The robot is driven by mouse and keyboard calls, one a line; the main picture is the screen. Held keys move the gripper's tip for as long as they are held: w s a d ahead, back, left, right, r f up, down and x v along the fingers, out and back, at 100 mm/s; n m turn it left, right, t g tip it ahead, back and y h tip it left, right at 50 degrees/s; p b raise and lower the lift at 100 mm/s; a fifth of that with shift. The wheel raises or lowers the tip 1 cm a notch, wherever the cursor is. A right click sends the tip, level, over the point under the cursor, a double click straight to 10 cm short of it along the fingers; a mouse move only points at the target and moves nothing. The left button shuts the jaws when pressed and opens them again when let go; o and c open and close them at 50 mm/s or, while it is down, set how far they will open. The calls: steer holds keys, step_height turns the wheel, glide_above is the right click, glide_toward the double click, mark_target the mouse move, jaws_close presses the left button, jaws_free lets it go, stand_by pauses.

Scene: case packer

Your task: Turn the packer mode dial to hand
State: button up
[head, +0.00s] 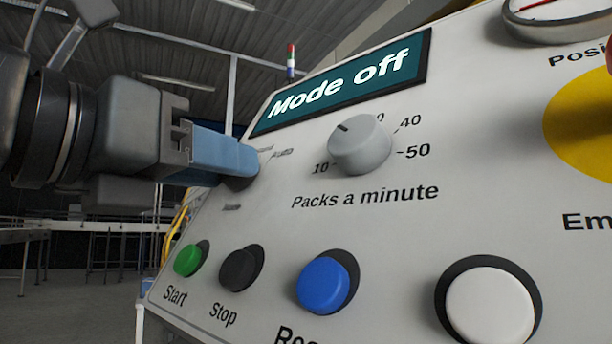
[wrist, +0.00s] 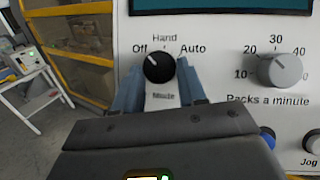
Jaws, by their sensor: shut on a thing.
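The black mode dial (wrist: 159,68) sits on the panel under the labels Off, Hand and Auto in the wrist view. Its white pointer line slants up and left, toward Off. My gripper (wrist: 160,80) is shut on the dial, with one blue finger on each side of it. In the head view my gripper (head: 244,164) reaches in from the left. Its blue finger hides most of the dial, and only a dark edge shows below the fingertip. The display (head: 345,82) above reads "Mode off".
The grey packs-a-minute knob (head: 360,145) is just right of my gripper. Below are green Start (head: 187,261), black Stop (head: 239,270), blue (head: 324,285) and white (head: 490,308) buttons. A yellow disc (head: 580,125) is at the right. Open floor lies left of the panel.

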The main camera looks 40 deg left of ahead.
steer(key=m+h+b, duration=0.1)
steer(key=m, duration=0.1)
steer(key=m+h+b, duration=0.2)
steer(key=m, duration=0.1)
steer(key=shift+a+f+m+t, duration=0.1)
steer(key=shift+a+m+t, duration=0.2)
steer(key=shift+a, duration=0.05)
steer(key=shift+a+r+m+g+h, duration=0.15)
steer(key=shift+m+g+h, duration=0.1)
steer(key=shift+m+h, duration=1)
steer(key=shift+a+r+m+g+h, duration=0.2)
steer(key=shift+m+h, duration=0.45)
steer(key=shift+m, duration=1.1)
steer(key=shift+d+f, duration=0.1)
steer(key=shift+f, duration=0.05)
steer(key=o, duration=1.1)
steer(key=shift+c, duration=0.2)
steer(key=shift+s, duration=0.1)
steer(key=s+a, duration=0.1)
steer(key=s, duration=0.6)
steer(key=shift+s+a, duration=0.2)
steer(key=shift+a, duration=0.05)
